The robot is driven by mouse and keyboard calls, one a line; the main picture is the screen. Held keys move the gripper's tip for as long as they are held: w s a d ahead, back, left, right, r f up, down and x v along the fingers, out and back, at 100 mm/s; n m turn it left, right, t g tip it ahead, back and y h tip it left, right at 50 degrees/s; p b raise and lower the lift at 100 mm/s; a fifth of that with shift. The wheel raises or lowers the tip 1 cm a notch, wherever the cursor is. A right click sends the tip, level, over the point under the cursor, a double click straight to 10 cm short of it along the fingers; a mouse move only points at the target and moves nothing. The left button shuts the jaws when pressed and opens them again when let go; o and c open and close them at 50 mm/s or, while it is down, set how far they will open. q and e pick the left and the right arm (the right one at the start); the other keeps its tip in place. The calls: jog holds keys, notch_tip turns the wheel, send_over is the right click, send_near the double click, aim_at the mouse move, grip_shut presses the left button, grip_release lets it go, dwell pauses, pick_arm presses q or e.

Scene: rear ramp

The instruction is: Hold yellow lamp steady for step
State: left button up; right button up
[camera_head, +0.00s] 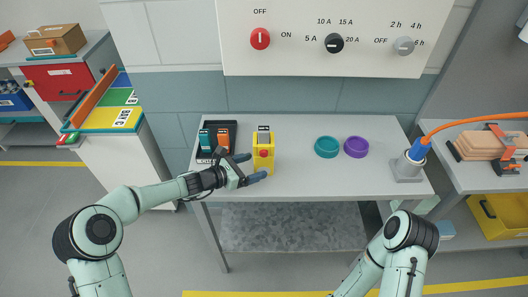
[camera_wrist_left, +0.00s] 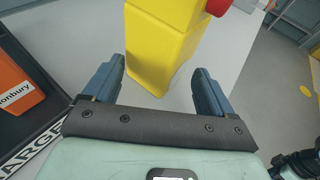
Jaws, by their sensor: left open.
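The yellow lamp (camera_head: 263,158) stands upright on the grey table (camera_head: 300,182), with a red button on its front and a grey top. My left gripper (camera_head: 251,167) is open, with its dark blue fingers at the lamp's lower left. In the left wrist view, the lamp's yellow body (camera_wrist_left: 165,55) rises between and beyond the two open fingers (camera_wrist_left: 160,70); its top is cut off and part of the red button shows. A gap shows beside the lamp near the right finger. My right gripper is outside the view; only part of that arm shows.
A dark charger tray (camera_head: 234,128) with teal and orange items stands left of the lamp. A teal ring (camera_head: 326,147) and purple ring (camera_head: 356,147) lie to the right. A grey socket stand (camera_head: 407,168) with an orange cable is at the table's right end. A control panel (camera_head: 300,62) hangs behind.

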aim_at(261, 164)
pick_arm(q)
jog(key=shift+x, duration=2.05)
grip_shut()
grip_release()
